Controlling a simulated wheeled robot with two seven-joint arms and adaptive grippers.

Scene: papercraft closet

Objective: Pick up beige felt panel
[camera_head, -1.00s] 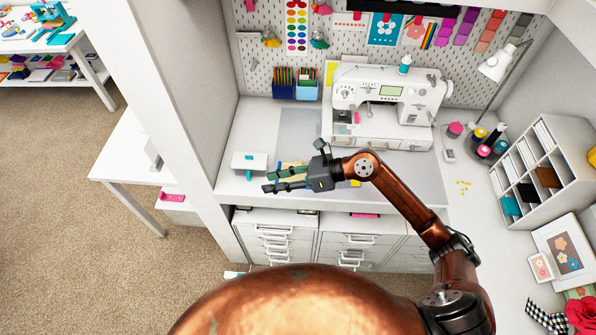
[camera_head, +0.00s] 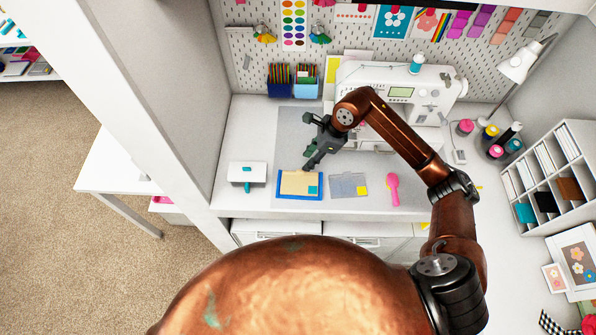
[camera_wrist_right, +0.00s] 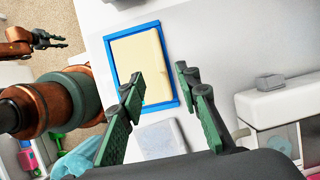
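The beige felt panel (camera_head: 297,182) lies flat inside a blue-rimmed tray (camera_head: 282,196) on the white desk. A small teal square shows at its right corner. In the right wrist view the beige panel (camera_wrist_right: 138,62) lies beyond my fingertips, framed by the blue tray rim (camera_wrist_right: 113,65). My right gripper (camera_head: 311,158) is above the desk near the tray's far edge. In the right wrist view my right gripper (camera_wrist_right: 158,82) is open, with nothing between its fingers. My left gripper (camera_wrist_right: 50,40) shows small at the upper left of the wrist view, fingers apart, away from the panel.
A grey panel with a yellow square (camera_head: 348,186) lies right of the tray, then a pink brush (camera_head: 392,189). A white box (camera_head: 247,174) stands left. The sewing machine (camera_head: 402,90) stands behind my right arm. Bare desk (camera_head: 240,203) lies along the front edge.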

